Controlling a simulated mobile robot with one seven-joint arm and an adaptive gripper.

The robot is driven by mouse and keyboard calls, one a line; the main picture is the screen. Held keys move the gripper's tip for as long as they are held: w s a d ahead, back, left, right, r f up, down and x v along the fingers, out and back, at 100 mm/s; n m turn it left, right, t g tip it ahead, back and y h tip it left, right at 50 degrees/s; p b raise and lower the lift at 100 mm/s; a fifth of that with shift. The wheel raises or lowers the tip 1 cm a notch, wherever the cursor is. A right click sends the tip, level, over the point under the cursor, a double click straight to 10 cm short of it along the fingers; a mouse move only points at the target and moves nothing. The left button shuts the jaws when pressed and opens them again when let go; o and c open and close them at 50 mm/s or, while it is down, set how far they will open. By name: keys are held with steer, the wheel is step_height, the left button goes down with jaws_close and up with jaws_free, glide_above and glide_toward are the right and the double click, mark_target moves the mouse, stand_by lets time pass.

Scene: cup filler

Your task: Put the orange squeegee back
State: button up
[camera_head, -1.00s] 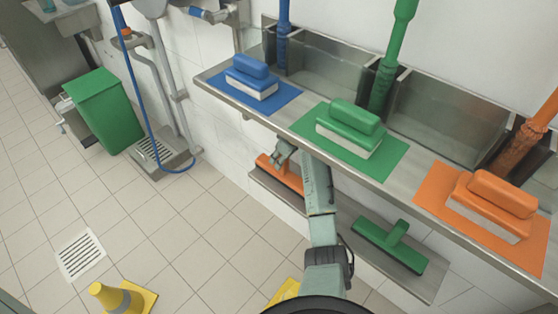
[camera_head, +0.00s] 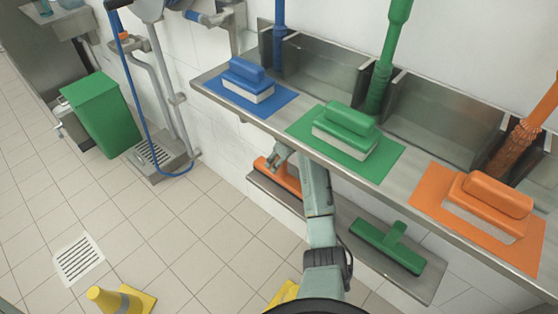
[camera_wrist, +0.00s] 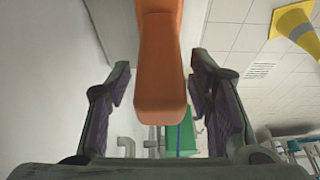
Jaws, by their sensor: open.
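The orange squeegee (camera_head: 278,177) lies on the left part of the lower steel shelf (camera_head: 270,191), partly hidden behind my arm in the head view. My gripper (camera_head: 279,153) is at its near upper side. In the wrist view the squeegee's orange handle (camera_wrist: 160,70) extends from the top between the two fingers of my gripper (camera_wrist: 163,95). The fingers are open, with a gap on each side of the handle. A green squeegee (camera_head: 389,247) lies on the right part of the same lower shelf.
The upper shelf (camera_head: 397,188) overhangs the lower one and carries blue, green and orange brushes on matching mats. The floor between is clear.

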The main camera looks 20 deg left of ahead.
steer(key=b+v, duration=0.1)
steer(key=v, duration=0.1)
steer(key=shift+d+r, duration=0.15)
steer(key=shift+r, duration=0.1)
steer(key=s+d, duration=0.1)
steer(key=d, duration=0.2)
steer(key=s+d+b, duration=0.1)
steer(key=d, duration=0.3)
steer(key=s+d+b, duration=0.1)
steer(key=d, duration=0.2)
steer(key=shift+s+d+r, duration=0.15)
steer(key=shift+s, duration=0.15)
steer(key=shift+s+d, duration=0.25)
steer(key=shift+d, duration=0.25)
